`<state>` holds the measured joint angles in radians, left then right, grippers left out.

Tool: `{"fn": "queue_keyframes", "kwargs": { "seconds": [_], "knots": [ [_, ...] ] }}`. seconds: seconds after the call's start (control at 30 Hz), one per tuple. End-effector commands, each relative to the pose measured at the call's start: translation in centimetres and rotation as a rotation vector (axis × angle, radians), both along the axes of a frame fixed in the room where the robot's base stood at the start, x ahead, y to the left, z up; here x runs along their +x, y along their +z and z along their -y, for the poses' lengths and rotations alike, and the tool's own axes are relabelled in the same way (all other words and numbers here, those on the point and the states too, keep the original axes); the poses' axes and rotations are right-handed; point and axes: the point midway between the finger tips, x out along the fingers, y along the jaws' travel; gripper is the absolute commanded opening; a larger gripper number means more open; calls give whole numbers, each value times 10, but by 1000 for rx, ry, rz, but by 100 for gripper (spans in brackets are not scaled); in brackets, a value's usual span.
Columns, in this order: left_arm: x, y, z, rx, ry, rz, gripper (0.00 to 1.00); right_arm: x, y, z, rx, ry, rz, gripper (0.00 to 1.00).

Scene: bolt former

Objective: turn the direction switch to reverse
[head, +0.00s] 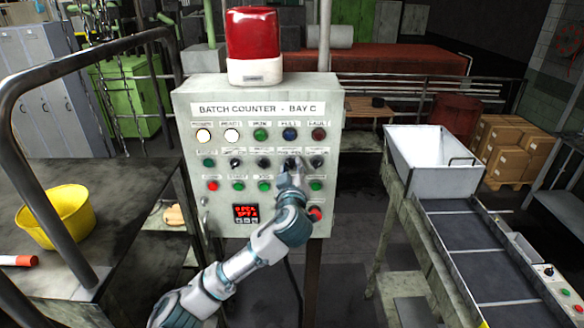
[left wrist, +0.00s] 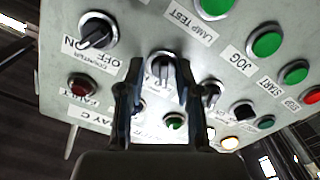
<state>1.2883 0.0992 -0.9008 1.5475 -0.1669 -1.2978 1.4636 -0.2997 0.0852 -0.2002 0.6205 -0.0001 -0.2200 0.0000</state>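The grey control panel (head: 188,140) reads "BATCH COUNTER - BAY C" and carries lamps, buttons and black selector switches. My left gripper (head: 290,166) is at the second row, in front of the selector second from the right. In the left wrist view my left gripper (left wrist: 160,64) is open, one dark finger on each side of a selector knob (left wrist: 163,68). I cannot tell whether the fingers touch it. Its label is mostly hidden by the fingers, so I cannot read its name or setting. The counter ON/OFF selector (left wrist: 97,34) is beside it. My right gripper is not in view.
Green buttons (left wrist: 268,44) and a lamp test button (left wrist: 214,6) lie close to the gripper. A red beacon (head: 253,38) tops the panel. A metal rail (head: 75,68) stands at left; a conveyor with a white hopper (head: 432,150) stands at right.

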Motion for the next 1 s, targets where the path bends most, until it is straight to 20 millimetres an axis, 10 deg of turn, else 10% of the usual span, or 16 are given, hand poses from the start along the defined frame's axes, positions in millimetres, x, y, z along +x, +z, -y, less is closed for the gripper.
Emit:
{"fn": "queue_keyframes", "kwargs": {
  "seconds": [0.13,0.27,1.0],
  "knots": [
    [0,0,-1,-1,0,0,32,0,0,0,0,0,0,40],
    [0,0,-1,-1,1,0,0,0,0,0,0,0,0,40],
    [1,-5,1,210,-2,-5,0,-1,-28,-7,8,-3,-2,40]
  ]
}}
